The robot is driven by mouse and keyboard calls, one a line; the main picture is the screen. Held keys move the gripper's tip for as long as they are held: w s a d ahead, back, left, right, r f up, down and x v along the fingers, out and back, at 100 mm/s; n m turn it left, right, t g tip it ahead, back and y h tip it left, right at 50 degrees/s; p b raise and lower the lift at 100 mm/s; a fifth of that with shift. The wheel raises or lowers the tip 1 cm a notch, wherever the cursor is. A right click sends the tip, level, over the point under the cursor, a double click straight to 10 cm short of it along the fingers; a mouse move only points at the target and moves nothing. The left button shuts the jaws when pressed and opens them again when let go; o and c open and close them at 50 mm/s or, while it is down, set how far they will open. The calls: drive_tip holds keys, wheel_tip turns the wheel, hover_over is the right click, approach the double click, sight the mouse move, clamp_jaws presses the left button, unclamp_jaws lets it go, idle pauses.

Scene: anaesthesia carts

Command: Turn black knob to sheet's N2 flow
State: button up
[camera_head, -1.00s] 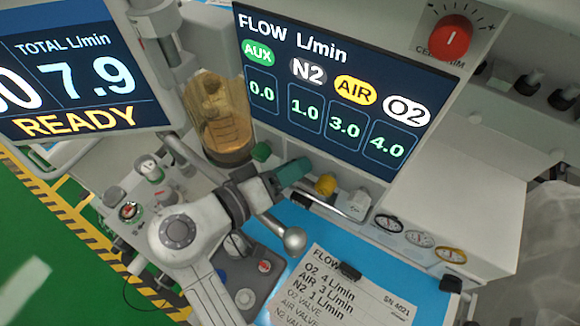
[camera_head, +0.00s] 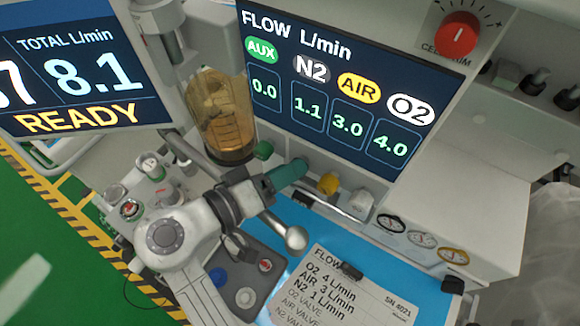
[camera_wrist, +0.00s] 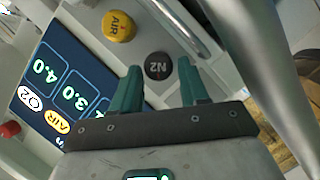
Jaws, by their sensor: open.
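The black N2 knob (camera_wrist: 158,66) shows in the wrist view between the two teal fingertips of my gripper (camera_wrist: 161,74). The jaws are open, with a gap on both sides of the knob; depth is hard to judge. In the head view my gripper (camera_head: 289,172) reaches to the panel below the flow display and hides the knob. The flow display (camera_head: 330,92) reads N2 1.1, AIR 3.0, O2 4.0 and AUX 0.0. The sheet (camera_head: 345,288) lists O2 4, AIR 3 and N2 1 L/min.
The yellow AIR knob (camera_wrist: 118,26) is beside the N2 knob; it also shows in the head view (camera_head: 328,184). A white knob (camera_head: 360,203) is farther right and a green one (camera_head: 263,149) left. The total display (camera_head: 95,75) reads 8.1 and READY. Gauges (camera_head: 422,239) line the lower edge.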

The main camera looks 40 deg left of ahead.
drive_tip(key=b+v, duration=0.1)
drive_tip(key=v, duration=0.8)
drive_tip(key=shift+b, duration=0.3)
drive_tip(key=shift+s+r, duration=0.1)
